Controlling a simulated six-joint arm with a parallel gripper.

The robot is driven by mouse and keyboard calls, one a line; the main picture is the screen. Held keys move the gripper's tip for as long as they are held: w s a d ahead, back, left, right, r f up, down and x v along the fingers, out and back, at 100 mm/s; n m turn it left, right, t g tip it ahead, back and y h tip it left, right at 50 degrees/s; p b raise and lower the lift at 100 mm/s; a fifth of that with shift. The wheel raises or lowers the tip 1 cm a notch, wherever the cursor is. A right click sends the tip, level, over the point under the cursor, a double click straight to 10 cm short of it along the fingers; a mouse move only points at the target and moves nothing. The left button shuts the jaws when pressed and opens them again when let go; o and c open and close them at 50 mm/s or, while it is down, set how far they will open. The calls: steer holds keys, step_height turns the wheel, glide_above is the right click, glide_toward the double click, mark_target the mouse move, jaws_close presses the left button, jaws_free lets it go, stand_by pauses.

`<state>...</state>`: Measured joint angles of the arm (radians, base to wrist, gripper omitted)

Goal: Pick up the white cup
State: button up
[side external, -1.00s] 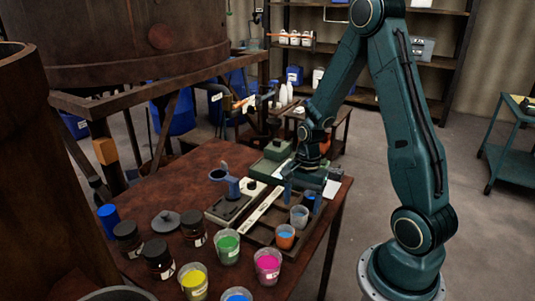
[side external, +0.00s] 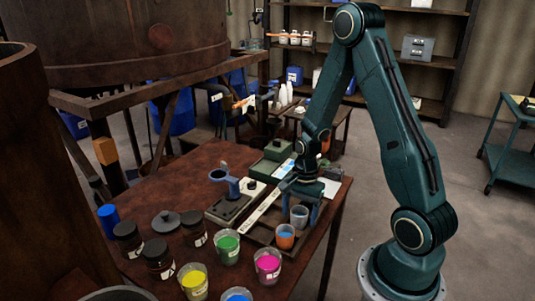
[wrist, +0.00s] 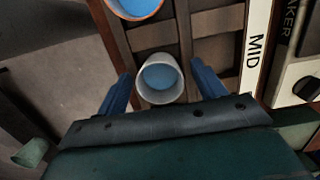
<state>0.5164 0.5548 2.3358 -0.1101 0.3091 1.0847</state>
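The white cup (wrist: 158,97) is a small pale, translucent cup with blue in it. In the side external view the cup (side external: 299,216) stands upright in a brown tray, behind an orange cup (side external: 285,238). My gripper (side external: 300,208) is low at the tray, its blue fingers showing to either side of the white cup. In the wrist view my gripper (wrist: 161,74) is open, with the white cup between the fingers and a visible gap on each side. Whether the fingertips are below the cup's rim, I cannot tell.
The orange cup (wrist: 133,14) stands close to the white one. Paint cups, green (side external: 228,246), pink (side external: 267,264) and yellow (side external: 194,281), stand at the table's front. Dark jars (side external: 158,258) are at left.

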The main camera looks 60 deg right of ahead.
steer(key=c, duration=1)
steer(key=shift+r, duration=0.15)
step_height(320, 180, up, 20)
steer(key=shift+f, duration=0.1)
stand_by(0.6)
